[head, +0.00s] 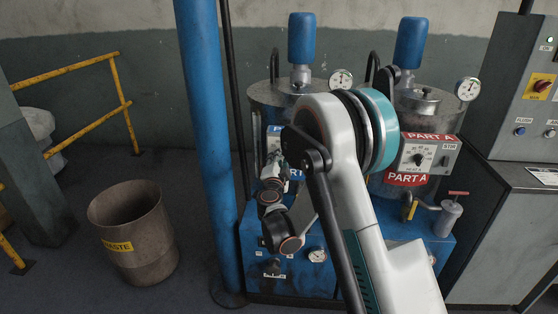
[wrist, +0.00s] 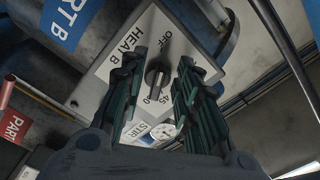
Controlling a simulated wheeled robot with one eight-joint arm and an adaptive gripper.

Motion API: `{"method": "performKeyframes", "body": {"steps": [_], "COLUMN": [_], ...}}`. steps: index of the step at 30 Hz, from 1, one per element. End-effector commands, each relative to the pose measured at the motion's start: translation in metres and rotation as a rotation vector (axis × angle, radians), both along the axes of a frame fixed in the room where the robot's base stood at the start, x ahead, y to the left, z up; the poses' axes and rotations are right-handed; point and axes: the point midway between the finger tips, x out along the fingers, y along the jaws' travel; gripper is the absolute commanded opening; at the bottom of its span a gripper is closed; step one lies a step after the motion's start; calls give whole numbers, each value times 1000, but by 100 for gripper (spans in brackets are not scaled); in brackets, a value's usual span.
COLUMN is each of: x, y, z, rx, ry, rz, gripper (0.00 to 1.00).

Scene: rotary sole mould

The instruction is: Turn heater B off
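In the wrist view the heater B panel (wrist: 118,62) is a pale plate marked HEAT B, with OFF and number marks around its dial. Its dark knob (wrist: 156,72) stands in the middle of the dial; I cannot tell surely which mark it points to. My gripper (wrist: 160,68) is open, one dark green ridged finger on each side of the knob, with visible gaps. In the head view my gripper (head: 272,178) is in front of the left tank (head: 262,94), mostly hiding the heater B panel and its blue label.
A STIR plate (wrist: 138,130) shows just below the dial. In the head view the right tank carries the heater A panel (head: 428,154) between red PART A labels. A blue post (head: 208,150) stands left of my gripper, with a WASTE bin (head: 133,235) beyond. A control cabinet (head: 520,100) is at right.

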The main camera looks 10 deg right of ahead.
Motion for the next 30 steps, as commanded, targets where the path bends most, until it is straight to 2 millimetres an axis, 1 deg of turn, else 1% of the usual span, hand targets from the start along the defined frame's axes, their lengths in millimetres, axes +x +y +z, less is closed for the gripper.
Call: {"method": "performKeyframes", "body": {"steps": [8, 11, 14, 24, 27, 30], "x": [-1, -7, -21, -85, -99, -108], "y": [0, 3, 8, 29, 33, 36], "z": [1, 0, 1, 0, 0, 0], "rx": [0, 0, 0, 0, 0, 0], "ry": [0, 0, 0, 0, 0, 0], "rz": [-1, 0, 1, 2, 1, 1], "gripper": [30, 30, 30, 30, 30, 30]}}
